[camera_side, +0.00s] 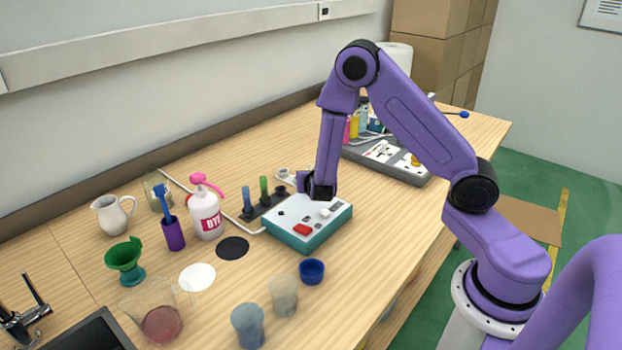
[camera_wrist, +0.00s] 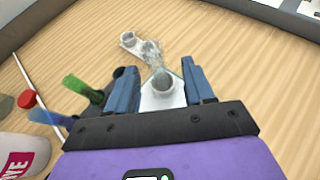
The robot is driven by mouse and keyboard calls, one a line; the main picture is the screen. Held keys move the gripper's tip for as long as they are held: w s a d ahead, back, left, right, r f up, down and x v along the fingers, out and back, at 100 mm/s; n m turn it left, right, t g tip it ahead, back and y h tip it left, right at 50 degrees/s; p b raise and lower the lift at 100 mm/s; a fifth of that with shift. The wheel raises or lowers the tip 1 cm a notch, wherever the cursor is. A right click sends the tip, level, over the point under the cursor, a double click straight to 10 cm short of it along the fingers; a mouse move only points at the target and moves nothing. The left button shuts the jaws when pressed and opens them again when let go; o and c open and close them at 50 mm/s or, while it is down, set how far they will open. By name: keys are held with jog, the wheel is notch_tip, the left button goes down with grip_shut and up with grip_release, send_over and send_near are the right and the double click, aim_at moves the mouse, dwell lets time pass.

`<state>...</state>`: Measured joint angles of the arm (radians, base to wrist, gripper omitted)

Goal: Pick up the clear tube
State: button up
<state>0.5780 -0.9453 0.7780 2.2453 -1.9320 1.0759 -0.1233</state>
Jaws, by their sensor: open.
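My gripper (camera_wrist: 162,68) is open, with one blue finger on each side of a pale round socket or rim (camera_wrist: 163,82); I cannot tell whether this is part of the tube. In the side view my gripper (camera_side: 318,190) points down behind the teal-and-white box, close to the white holder (camera_side: 285,175). The tube cannot be made out there.
A dark rack with blue (camera_side: 246,199) and green (camera_side: 264,189) tubes stands just left of my gripper. The teal-and-white box (camera_side: 308,226) is in front. A white DYE bottle (camera_side: 205,215) and several cups stand further left.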

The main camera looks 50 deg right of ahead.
jog(key=shift+x, duration=2.7)
jog(key=shift+w+a, duration=0.1)
grip_shut()
